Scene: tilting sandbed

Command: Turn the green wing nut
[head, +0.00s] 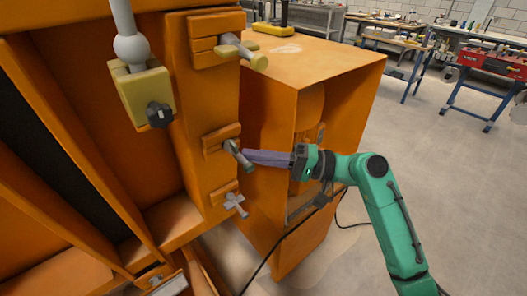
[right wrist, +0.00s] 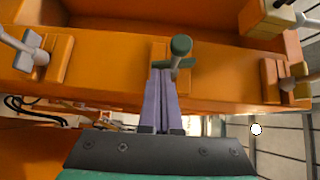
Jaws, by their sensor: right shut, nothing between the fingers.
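The green wing nut (head: 238,154) sits on a small orange block on the side of the orange frame, in the middle of a column of fittings. In the right wrist view the dull green wing nut (right wrist: 181,46) shows a round-ended stem and a wing behind it. My right gripper (head: 248,156) has purple fingers that are shut with nothing between them. In the right wrist view its fingertips (right wrist: 160,72) are right beside the wing nut, just left of its stem; I cannot tell whether they touch it. My left gripper is not in view.
Above the nut is a T-shaped handle (head: 240,48); below it is a grey cross-shaped knob (head: 235,203). A yellowish block (head: 148,92) with a black knob hangs at upper left. An orange cabinet (head: 325,70) stands close behind my right gripper. Open floor lies to the right.

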